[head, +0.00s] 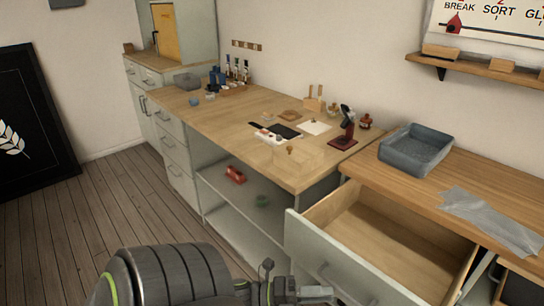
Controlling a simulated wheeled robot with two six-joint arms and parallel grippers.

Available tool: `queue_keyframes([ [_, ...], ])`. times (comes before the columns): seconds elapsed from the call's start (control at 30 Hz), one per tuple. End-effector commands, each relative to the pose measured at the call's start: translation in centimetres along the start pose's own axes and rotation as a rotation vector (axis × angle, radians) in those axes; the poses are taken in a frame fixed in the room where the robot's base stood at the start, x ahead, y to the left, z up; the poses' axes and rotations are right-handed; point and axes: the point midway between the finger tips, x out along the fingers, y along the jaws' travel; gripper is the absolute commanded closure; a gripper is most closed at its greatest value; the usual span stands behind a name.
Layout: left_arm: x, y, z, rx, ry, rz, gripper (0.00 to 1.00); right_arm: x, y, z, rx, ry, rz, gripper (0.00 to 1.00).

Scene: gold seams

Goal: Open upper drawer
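The upper drawer (372,238) under the right-hand wooden counter stands pulled well out, and its wooden inside looks empty. Its pale grey-green front (300,240) faces lower left and carries a bar handle (326,273). My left gripper (318,292) is at the bottom edge of the head view, close to this front and just below the handle. I cannot tell whether it touches the handle or how far its fingers are apart. My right gripper is not in view.
A grey tray (415,150) and a grey cloth (490,222) lie on the right counter. The left workbench (235,112) holds bottles, a dark red stand (346,130) and small items. Its open shelf holds a red object (235,174). The wooden floor at left is clear.

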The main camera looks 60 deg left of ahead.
Motion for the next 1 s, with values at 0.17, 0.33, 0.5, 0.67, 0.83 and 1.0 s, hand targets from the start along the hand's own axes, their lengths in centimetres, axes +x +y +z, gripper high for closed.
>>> queue_keyframes([
  [0.17,-4.7,0.2,0.0,-0.002,0.001,0.008,0.80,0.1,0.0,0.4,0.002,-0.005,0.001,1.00],
  [0.33,-8.4,0.1,0.0,-0.001,0.000,0.006,0.80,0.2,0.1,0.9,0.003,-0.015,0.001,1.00],
  [0.5,-10.9,0.1,0.0,-0.001,0.000,0.002,0.80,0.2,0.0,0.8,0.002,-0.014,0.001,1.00],
  [0.67,-11.8,0.0,0.0,0.000,0.000,-0.001,0.80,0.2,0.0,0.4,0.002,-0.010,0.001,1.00],
  [0.83,-12.0,0.0,0.0,0.000,0.000,-0.001,0.80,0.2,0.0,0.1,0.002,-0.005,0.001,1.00],
  [1.0,-11.9,0.0,0.0,0.000,-0.001,-0.001,0.80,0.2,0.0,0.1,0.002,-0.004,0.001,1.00],
])
